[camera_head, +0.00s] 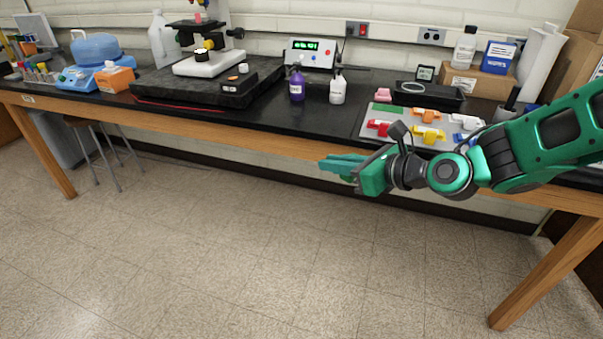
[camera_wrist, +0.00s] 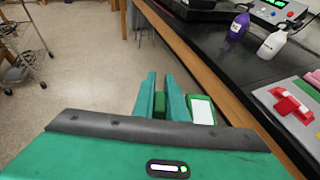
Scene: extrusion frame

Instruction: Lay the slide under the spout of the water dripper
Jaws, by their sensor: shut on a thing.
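My gripper (camera_head: 338,163) is in front of the bench edge, over the floor. In the wrist view its two teal fingers (camera_wrist: 160,97) are close together on a dark green piece. A white panel with a green border (camera_wrist: 202,110) shows just right of the right finger. It looks like part of the same held thing, probably the slide, though the finger hides where they join. No spout is clearly made out.
The black bench (camera_head: 240,112) carries a microscope-like stand (camera_head: 207,62), a purple bottle (camera_head: 296,87), a white bottle (camera_head: 337,90) and a display box (camera_head: 311,54). A pale mat (camera_head: 398,143) holds several coloured pieces. The foreground floor is clear.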

